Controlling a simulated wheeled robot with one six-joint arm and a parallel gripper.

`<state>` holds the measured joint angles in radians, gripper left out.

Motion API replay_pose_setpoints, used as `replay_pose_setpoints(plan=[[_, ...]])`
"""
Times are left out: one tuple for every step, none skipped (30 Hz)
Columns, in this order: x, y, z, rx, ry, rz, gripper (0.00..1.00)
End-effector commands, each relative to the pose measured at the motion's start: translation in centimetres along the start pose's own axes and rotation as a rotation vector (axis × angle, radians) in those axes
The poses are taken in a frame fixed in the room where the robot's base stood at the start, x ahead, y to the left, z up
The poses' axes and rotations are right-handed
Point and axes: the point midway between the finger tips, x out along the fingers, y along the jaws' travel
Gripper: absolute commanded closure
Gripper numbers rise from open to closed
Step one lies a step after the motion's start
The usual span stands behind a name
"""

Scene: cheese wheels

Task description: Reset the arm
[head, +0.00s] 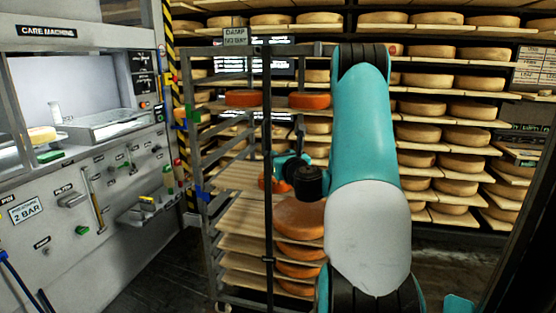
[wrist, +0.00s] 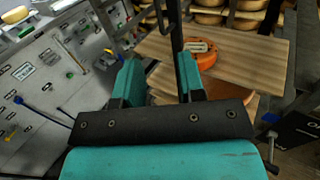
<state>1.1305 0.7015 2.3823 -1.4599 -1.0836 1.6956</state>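My arm (head: 365,140) rises in front of the rack in the head view, bent at the top and reaching down toward the rack. My gripper (wrist: 159,82) has its two teal fingers apart in the wrist view, with nothing held between them. In the head view the gripper end is small and partly hidden behind the black wrist joint. It is beside the rack, near an orange cheese wheel on a wooden board. That orange wheel (wrist: 207,58), with a pale label on top, lies beyond the right finger in the wrist view, apart from it.
The metal rack (head: 268,220) holds boards and several orange wheels, with its dark post close to my gripper. A grey care machine (head: 85,190) with knobs and a tray stands at left. Shelves of cheese (head: 465,110) fill the back. Dark floor (head: 165,275) is open between machine and rack.

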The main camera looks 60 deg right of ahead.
Motion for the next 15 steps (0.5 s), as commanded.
replay_pose_setpoints(plan=[[0.0, -0.1, 0.0, 0.000, 0.000, -0.001, 0.63], [0.0, -0.1, 0.0, 0.000, 0.000, -0.001, 0.63], [0.0, -0.1, 0.0, 0.000, 0.000, -0.001, 0.63], [0.0, -0.1, 0.0, 0.000, 0.000, -0.001, 0.63], [0.0, 0.0, 0.0, 0.000, 0.000, 0.000, 0.63], [0.0, 0.0, 0.0, 0.000, 0.000, 0.000, 0.63], [0.0, 0.0, 0.0, 0.000, 0.000, 0.000, 0.63], [0.0, 0.0, 0.0, 0.000, 0.000, 0.001, 0.63], [0.0, 0.1, 0.0, -0.001, 0.000, 0.002, 0.63], [0.0, 0.3, 0.0, -0.005, 0.000, 0.007, 0.63], [0.1, 0.6, 0.1, -0.014, -0.001, 0.017, 0.63], [0.1, 1.4, 0.3, -0.034, -0.003, 0.041, 0.63], [0.1, 2.3, 0.6, -0.058, -0.005, 0.069, 0.63], [0.1, 3.5, 0.9, -0.091, -0.009, 0.104, 0.63], [0.0, 5.5, 1.3, -0.148, -0.014, 0.165, 0.63]])
